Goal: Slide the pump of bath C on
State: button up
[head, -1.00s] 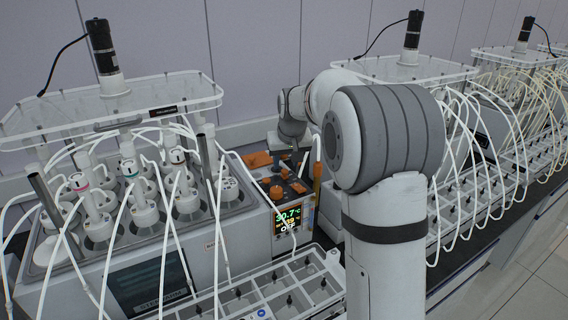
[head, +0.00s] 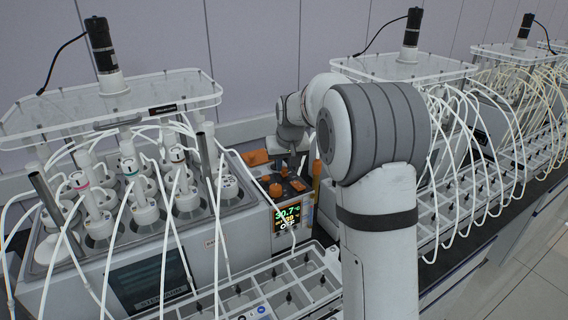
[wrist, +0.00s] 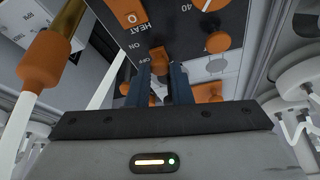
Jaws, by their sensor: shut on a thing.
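The control unit (head: 272,192) stands at the right end of the near bath (head: 165,265), with orange knobs on top and a lit display (head: 288,217) reading 30.7 °C and OFF. My gripper (head: 292,158) is over the back of its top panel. In the wrist view, its two dark fingers (wrist: 160,92) point at the dark panel and are shut on a small orange slide knob (wrist: 158,58). Printed ON and OFF marks lie just left of the knob, which appears nearer OFF. The fingers hide part of it. I cannot read a bath letter.
An orange switch marked 0 (wrist: 130,14) by the word HEAT and a round orange knob (wrist: 217,42) sit close to the fingers. An upright orange-capped fitting (wrist: 46,60) stands at left. White tubes hang around the bath, and a compartmented rack (head: 255,290) lies in front.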

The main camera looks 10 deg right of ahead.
grip_shut()
jog(key=shift+s+d+f+b, duration=0.15)
jog(key=shift+s+b, duration=0.3)
jog(key=shift+b, duration=0.1)
jog(key=shift+s+d+b, duration=0.2)
jog(key=shift+s+b, duration=0.15)
jog(key=shift+s, duration=0.25)
jog(key=o, duration=0.9)
grip_release()
jog(key=shift+r, duration=0.2)
jog(key=b+v, duration=0.1)
jog(key=v, duration=0.6)
jog(key=shift+s+r, duration=0.25)
jog(key=shift+r, duration=0.05)
